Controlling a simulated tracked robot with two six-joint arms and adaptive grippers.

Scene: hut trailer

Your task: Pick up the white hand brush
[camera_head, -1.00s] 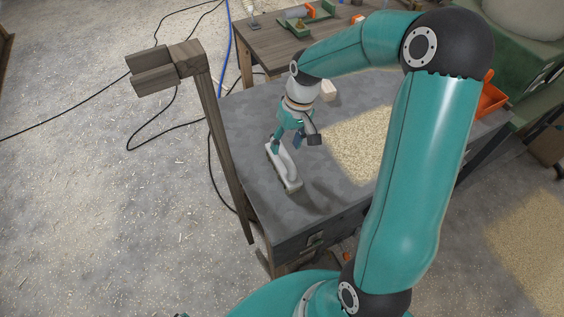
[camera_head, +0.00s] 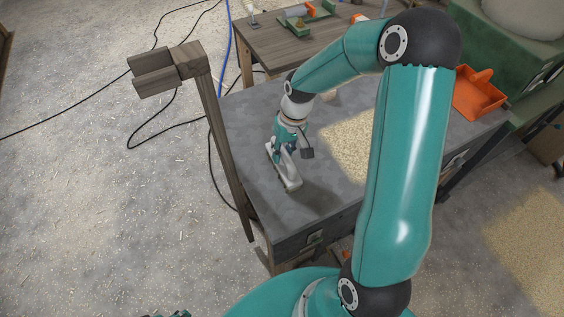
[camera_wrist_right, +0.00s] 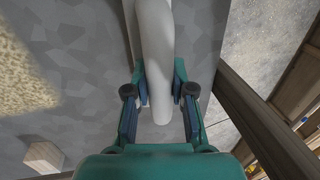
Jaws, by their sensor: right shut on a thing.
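The white hand brush (camera_head: 292,183) is at the left part of the grey bench top (camera_head: 240,125), its long side running from upper left to lower right. My right gripper (camera_head: 284,154) is over it from above, shut on its handle. In the right wrist view the white handle (camera_wrist_right: 155,60) lies between the two fingers (camera_wrist_right: 159,100) of my right gripper. I cannot tell whether the brush is clear of the bench. Only a sliver of what looks like my left gripper (camera_head: 180,314) shows at the bottom edge; its fingers cannot be made out.
A patch of sawdust (camera_head: 350,150) covers the middle of the bench. An orange dustpan (camera_head: 480,95) lies at the right. A pale wooden block (camera_wrist_right: 44,156) is on the bench. A wooden post (camera_head: 222,150) stands by the left edge. A brown table (camera_head: 275,45) is behind.

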